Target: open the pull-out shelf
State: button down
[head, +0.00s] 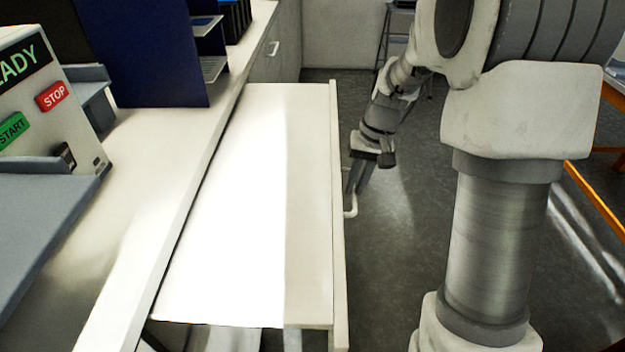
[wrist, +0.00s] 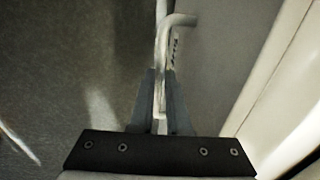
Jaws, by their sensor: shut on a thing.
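The pull-out shelf (head: 230,200) is a white board that stands well out from under the counter at the left in the head view. A pale bar handle (head: 351,205) is fixed to the front panel. In the wrist view the handle (wrist: 178,20) runs down between the fingers. My gripper (head: 356,188) is shut on the handle from the right side; it also shows in the wrist view (wrist: 160,100). Part of the handle is hidden by the fingers.
The white counter (head: 150,190) carries a machine with START and STOP buttons (head: 50,100) and a dark blue panel (head: 155,50). A stool (head: 395,30) stands at the back. An orange frame (head: 595,195) is at the right. The grey floor right of the shelf is open.

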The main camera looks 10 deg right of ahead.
jog(key=s+d, duration=0.1)
jog(key=d, duration=0.6)
jog(key=shift+d, duration=0.35)
jog(key=c, duration=0.9)
grip_release()
jog(key=r, duration=0.2)
jog(key=d+r+p, duration=0.1)
jog(key=r, duration=0.2)
jog(key=r+p, duration=0.1)
jog(key=r, duration=0.1)
jog(key=shift+s+d+r, duration=0.1)
jog(key=shift+d+r, duration=0.05)
jog(key=shift+r, duration=0.1)
jog(key=shift+s, duration=0.1)
